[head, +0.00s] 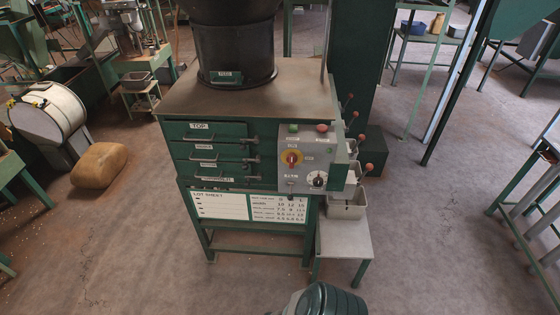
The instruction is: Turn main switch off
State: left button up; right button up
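The main switch (291,159), a red rotary knob on a round yellow plate, is on the grey control panel (311,171) at the right of the green machine's front. The knob's handle looks roughly upright, but its marked position is too small to read. A green button (293,128) and a red button (322,128) sit above it on the panel. A black dial (317,180) is below it to the right. Neither of my grippers shows in the head view, so nothing of mine is seen touching the switch.
The green machine has drawers (208,155) at the panel's left and several red-knobbed levers (362,138) at its right. Grey bins (347,206) and a low stand (345,240) are below the levers. A dark ribbed rounded object (325,300) is at the bottom edge. Floor in front is otherwise clear.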

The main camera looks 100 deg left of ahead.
aim_at(292, 159)
jog(key=u, duration=3.25)
